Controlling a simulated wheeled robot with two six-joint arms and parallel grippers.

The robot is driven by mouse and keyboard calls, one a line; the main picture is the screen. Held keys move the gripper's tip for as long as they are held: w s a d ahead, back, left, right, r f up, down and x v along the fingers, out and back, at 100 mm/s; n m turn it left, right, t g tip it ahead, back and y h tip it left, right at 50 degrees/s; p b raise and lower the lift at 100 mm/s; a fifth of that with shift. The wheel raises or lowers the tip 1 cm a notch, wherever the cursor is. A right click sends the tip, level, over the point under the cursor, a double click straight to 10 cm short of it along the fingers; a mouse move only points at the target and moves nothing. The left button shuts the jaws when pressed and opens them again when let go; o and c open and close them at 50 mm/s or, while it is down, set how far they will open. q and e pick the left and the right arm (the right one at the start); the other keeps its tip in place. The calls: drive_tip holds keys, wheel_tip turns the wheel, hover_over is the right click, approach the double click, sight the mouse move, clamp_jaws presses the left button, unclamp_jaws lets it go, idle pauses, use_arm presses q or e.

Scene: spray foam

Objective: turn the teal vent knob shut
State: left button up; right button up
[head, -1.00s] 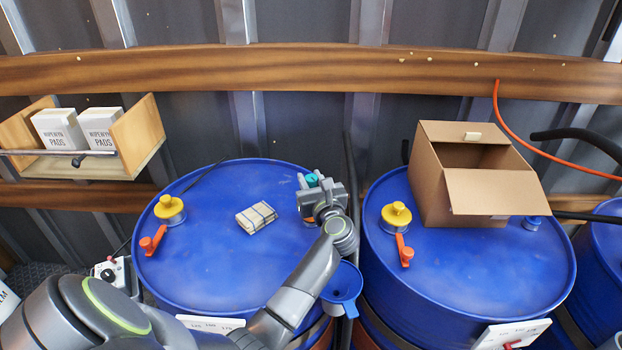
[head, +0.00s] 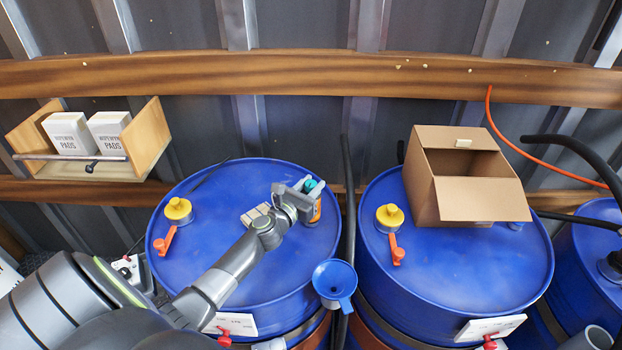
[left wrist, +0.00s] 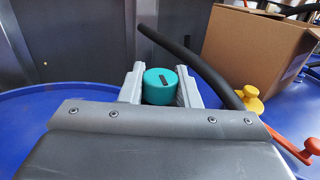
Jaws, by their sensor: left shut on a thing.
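The teal vent knob (head: 310,184) is on top of the left blue drum (head: 215,280), near its back right edge. An orange part shows just below the knob. In the left wrist view the knob (left wrist: 160,86) is a round teal cap with a dark slot mark on its top. My left gripper (head: 306,186) is shut on the knob, one finger on each side of it. It also shows in the left wrist view (left wrist: 160,90). The knob's lower part is hidden behind the gripper body there. My right gripper is not in view.
A yellow cap (head: 178,209) with a red-orange lever and a partly hidden pale bundle (head: 252,215) are on the same drum. A blue funnel (head: 334,280) hangs at its front right. The right drum (head: 450,285) carries an open cardboard box (head: 465,180) and another yellow cap (head: 389,216).

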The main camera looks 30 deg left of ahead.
use_arm(q)
drive_tip(key=m+h, duration=0.2)
drive_tip(key=h, duration=0.1)
drive_tip(key=shift+a+f+b, duration=0.1)
drive_tip(key=shift+b, duration=0.25)
drive_tip(key=m+h+b, duration=0.1)
drive_tip(key=h+b, duration=0.1)
drive_tip(key=m+g+h+b, duration=0.1)
drive_tip(key=m+h, duration=0.1)
drive_tip(key=shift+f+g+h+b, duration=0.15)
drive_tip(key=shift+g+h+b, duration=0.15)
drive_tip(key=shift+h+b, duration=0.1)
drive_tip(key=shift+r+m+g+h+b, duration=0.2)
drive_tip(key=shift+m+g+h+b, duration=0.5)
drive_tip(key=shift+m+h+b, duration=0.45)
drive_tip(key=o, duration=1)
